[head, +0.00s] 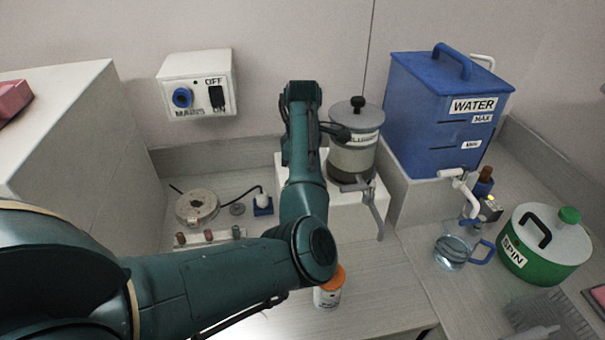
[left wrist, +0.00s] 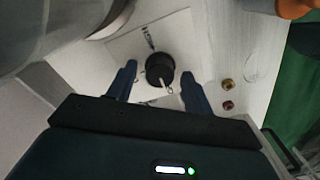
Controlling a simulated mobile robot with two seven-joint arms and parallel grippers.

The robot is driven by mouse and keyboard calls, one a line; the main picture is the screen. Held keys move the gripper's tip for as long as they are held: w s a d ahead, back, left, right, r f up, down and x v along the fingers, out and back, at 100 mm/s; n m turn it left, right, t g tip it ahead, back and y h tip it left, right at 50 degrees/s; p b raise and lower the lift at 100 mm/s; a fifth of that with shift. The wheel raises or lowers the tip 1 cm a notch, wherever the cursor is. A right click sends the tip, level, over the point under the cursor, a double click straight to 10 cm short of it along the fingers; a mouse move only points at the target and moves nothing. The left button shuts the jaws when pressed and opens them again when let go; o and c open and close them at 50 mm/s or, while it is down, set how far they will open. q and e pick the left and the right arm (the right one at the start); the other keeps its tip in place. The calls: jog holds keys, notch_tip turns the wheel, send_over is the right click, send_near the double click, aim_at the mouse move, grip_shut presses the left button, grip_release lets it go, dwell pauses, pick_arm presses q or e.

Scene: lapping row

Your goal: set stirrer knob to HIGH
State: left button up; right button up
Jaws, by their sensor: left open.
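The stirrer knob (left wrist: 160,67) is a round black knob on a white panel (left wrist: 188,45) in the left wrist view. A light pointer mark shows on its lower side in that picture. A small dark label (left wrist: 148,38) lies above it, too small to read. My left gripper (left wrist: 162,82) is open, with one blue finger on each side of the knob; I cannot tell whether they touch it. In the head view, my left arm hides the knob and the gripper fingers. The grey slurry pot (head: 353,160) stands on a white block (head: 357,208) behind the arm. My right gripper is not in view.
An orange-capped white jar (head: 327,295) stands close to my left arm's elbow. A blue water tank (head: 420,110), a glass jug (head: 450,252) and a green SPIN pot (head: 528,262) are at the right. A MAINS box (head: 195,85) is on the wall.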

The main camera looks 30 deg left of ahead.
pick_arm(q)
jog(key=shift+f, duration=0.25)
jog(key=shift+c, duration=0.5)
jog(key=c, duration=0.9)
jog(key=shift+o, duration=0.2)
